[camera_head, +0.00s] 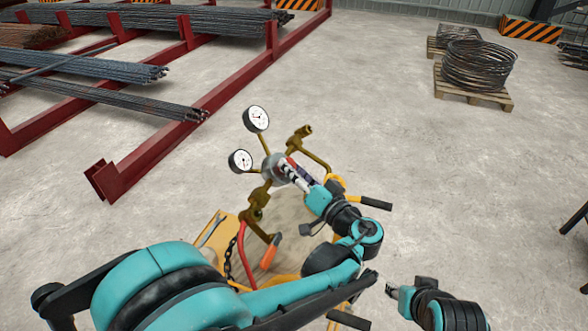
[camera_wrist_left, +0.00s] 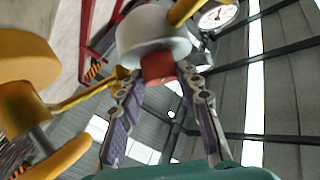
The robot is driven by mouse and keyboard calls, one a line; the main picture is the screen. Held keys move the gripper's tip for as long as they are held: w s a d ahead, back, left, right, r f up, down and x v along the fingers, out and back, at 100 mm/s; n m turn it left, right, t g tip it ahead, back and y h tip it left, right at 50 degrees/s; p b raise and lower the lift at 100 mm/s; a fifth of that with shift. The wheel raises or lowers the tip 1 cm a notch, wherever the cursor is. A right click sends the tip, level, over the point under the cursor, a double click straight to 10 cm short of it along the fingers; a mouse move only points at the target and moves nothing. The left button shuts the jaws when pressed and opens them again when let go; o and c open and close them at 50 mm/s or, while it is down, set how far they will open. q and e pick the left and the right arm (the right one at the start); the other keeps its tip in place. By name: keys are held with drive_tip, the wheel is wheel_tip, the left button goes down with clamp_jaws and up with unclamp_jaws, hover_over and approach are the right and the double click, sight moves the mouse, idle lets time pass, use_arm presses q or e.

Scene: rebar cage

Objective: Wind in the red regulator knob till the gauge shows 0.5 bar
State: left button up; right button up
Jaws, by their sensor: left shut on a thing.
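The red regulator knob (camera_wrist_left: 158,68) sits under the pale rounded regulator body (camera_wrist_left: 150,38) in the left wrist view. My left gripper (camera_wrist_left: 159,82) is shut on the knob, with a finger on either side. In the head view my left gripper (camera_head: 291,172) hides most of the knob, and the grey regulator body (camera_head: 272,168) shows beside it. Two round white gauges, an upper one (camera_head: 256,119) and a lower one (camera_head: 240,160), stand on brass stems; their readings are too small to tell. My right gripper (camera_head: 388,290) is low right, apart from the regulator; its jaws are unclear.
Brass valves and pipes (camera_head: 315,157) flank the regulator. A yellow cart (camera_head: 213,238) with a chain and an orange-handled tool (camera_head: 270,252) stands below it. A red rack (camera_head: 155,150) with rebar is at left. Wire coils (camera_head: 478,66) lie on pallets at upper right. Bare floor lies between.

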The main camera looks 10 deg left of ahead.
use_arm(q)
drive_tip(key=m+h+p, duration=0.2)
drive_tip(key=r+m+h+p, duration=0.1)
drive_tip(key=m+h+p, duration=0.1)
drive_tip(key=m, duration=0.1)
drive_tip(key=a+m+h+p, duration=0.1)
drive_tip(key=m+h+p, duration=0.2)
drive_tip(key=shift+s+r, duration=0.15)
drive_tip(key=shift+s, duration=0.05)
drive_tip(key=m+g+h+p, duration=0.1)
drive_tip(key=m+h+p, duration=0.1)
drive_tip(key=m+p, duration=0.1)
drive_tip(key=shift+a+g, duration=0.1)
drive_tip(key=shift+g, duration=0.3)
drive_tip(key=shift+m+g+h+p, duration=0.3)
drive_tip(key=shift+m+h+p, duration=0.1)
drive_tip(key=shift+h, duration=0.1)
drive_tip(key=o, duration=1)
drive_tip(key=shift+c, duration=0.2)
drive_tip(key=shift+o, duration=1)
drive_tip(key=shift+w+f, duration=0.2)
